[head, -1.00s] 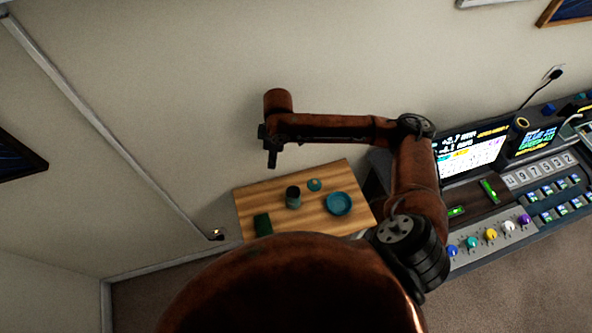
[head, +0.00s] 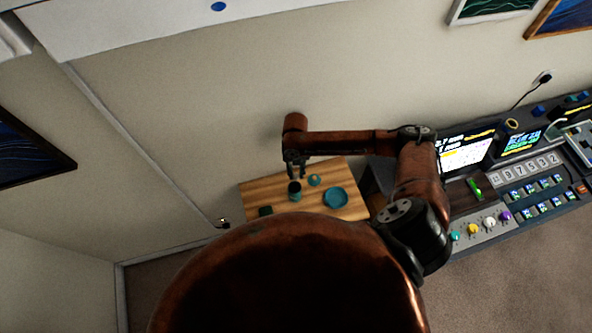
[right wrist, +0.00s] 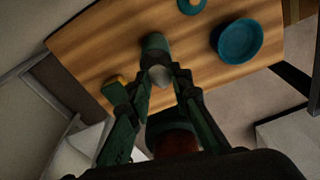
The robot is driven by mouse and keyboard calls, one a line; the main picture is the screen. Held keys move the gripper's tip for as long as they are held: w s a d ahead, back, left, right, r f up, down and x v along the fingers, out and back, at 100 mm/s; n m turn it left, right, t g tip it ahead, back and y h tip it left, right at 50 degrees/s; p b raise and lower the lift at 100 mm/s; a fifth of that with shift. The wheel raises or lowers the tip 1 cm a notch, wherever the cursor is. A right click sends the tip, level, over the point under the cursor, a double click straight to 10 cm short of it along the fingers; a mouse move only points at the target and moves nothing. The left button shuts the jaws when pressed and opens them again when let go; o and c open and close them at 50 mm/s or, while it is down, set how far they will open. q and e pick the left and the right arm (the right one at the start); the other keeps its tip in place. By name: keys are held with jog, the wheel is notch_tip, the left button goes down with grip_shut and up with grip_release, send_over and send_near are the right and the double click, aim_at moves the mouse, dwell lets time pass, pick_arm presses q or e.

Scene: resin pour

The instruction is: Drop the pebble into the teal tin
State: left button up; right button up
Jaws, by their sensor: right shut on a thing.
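A grey pebble (right wrist: 160,75) is held between the fingertips of my right gripper (right wrist: 161,80) in the right wrist view. The teal tin (right wrist: 155,43), a dark teal cylinder, stands on the wooden table just beyond the pebble. In the head view the tin (head: 295,195) stands near the middle of the table, and my right gripper (head: 295,171) appears just above its dark open top. The exact height gap, and whether the pebble is over the opening, cannot be told. The pebble is too small to make out in the head view. My left gripper is not in view.
A teal bowl (head: 335,197) and a small teal round item (head: 314,180) sit right of the tin on the wooden table (head: 258,192). A dark green block (head: 265,211) lies to its left. A control console (head: 500,190) stands at the right.

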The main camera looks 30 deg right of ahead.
aim_at(296, 179)
jog(key=shift+f+b, duration=2.95)
jog(key=shift+f, duration=0.15)
jog(key=shift+r, duration=0.1)
jog(key=o, duration=1)
jog(key=r, duration=0.7)
jog(key=shift+w+d+r, duration=0.2)
jog(key=shift+w, duration=0.2)
